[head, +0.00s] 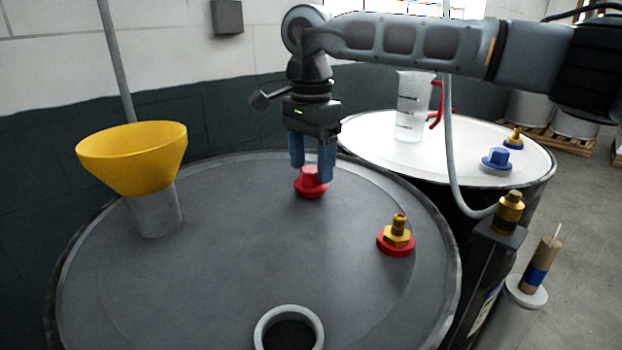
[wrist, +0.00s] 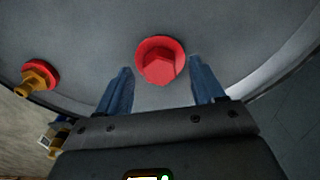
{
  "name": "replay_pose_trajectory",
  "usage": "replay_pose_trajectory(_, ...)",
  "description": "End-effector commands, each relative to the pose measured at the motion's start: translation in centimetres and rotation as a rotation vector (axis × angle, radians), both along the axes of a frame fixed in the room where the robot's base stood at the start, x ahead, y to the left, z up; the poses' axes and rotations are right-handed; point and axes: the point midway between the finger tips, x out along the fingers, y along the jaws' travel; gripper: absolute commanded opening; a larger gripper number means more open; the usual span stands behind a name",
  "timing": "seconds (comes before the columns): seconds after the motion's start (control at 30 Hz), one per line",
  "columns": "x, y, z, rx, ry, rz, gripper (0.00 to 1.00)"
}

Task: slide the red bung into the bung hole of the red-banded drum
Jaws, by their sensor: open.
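The red bung (head: 311,186) stands on the grey top of the near drum (head: 230,270), towards its back. It has a round flange and a raised knob. My gripper (head: 312,170) is over it, pointing down with blue fingers apart. In the wrist view the bung (wrist: 160,62) lies between and just beyond the open fingers (wrist: 163,85), and I see no contact. The bung hole (head: 289,332), a dark opening with a pale raised rim, is at the near edge of the drum top. No red band shows on the drum's side, which is mostly out of view.
A brass fitting on a red base (head: 396,238) stands at the right of the drum top. A yellow funnel (head: 135,158) rises at the left. The middle of the near drum top is clear.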

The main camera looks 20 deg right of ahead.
Motion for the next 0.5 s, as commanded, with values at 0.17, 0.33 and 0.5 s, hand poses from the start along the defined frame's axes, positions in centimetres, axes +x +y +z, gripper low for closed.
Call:
replay_pose_trajectory(0.17, -0.03, 0.01, -0.88, 0.001, 0.0, 0.0, 0.68)
replay_pose_trajectory(0.33, -0.02, 0.0, -0.86, 0.0, 0.0, 0.0, 0.63)
replay_pose_trajectory(0.5, -0.02, 0.0, -0.84, 0.0, 0.0, 0.0, 0.47)
